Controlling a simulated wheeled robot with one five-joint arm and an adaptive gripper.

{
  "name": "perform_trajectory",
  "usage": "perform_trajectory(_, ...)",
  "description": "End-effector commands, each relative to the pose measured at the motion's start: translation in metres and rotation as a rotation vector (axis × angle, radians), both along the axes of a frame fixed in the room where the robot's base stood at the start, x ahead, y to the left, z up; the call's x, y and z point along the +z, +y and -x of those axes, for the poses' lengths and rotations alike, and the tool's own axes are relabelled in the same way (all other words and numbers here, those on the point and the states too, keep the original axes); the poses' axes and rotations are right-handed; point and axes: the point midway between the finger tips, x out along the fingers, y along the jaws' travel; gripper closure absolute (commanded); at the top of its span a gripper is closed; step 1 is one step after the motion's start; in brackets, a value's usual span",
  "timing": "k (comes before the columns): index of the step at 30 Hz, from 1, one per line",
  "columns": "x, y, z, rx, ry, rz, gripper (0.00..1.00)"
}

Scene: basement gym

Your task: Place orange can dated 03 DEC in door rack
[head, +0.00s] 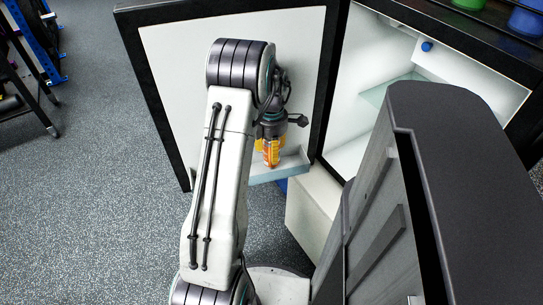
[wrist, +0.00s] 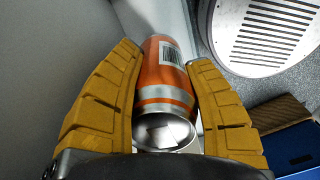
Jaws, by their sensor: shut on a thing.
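My gripper (head: 269,157) is in front of the open fridge door, low down at the door rack. In the wrist view its two yellow fingers are closed on both sides of an orange can (wrist: 166,72). The can has silver bands, a barcode label and a bare metal end towards the camera. No date can be read on it. The door rack (head: 293,168) is a pale blue ledge low on the door's inner face, partly hidden behind my gripper and arm. In the head view the fingers hide most of the can, and I cannot tell whether it touches the rack.
The open door (head: 175,95) has a dark frame. The lit fridge interior (head: 372,58) has a glass shelf (head: 378,92) at right. In the wrist view, a round slotted plate (wrist: 268,32) and a blue thing (wrist: 290,147) lie at right. Gym equipment stands far left.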

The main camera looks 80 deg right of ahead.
Motion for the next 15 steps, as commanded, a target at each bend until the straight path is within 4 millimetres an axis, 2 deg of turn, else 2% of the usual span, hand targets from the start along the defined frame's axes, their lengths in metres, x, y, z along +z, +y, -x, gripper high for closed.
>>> perform_trajectory(1, -0.011, 0.000, 0.000, 0.000, -0.001, -0.001, 0.87)
perform_trajectory(4, -0.020, 0.000, 0.000, 0.000, 0.000, -0.001, 0.87)
perform_trajectory(15, -0.022, 0.000, 0.000, 0.000, 0.000, 0.001, 0.87)
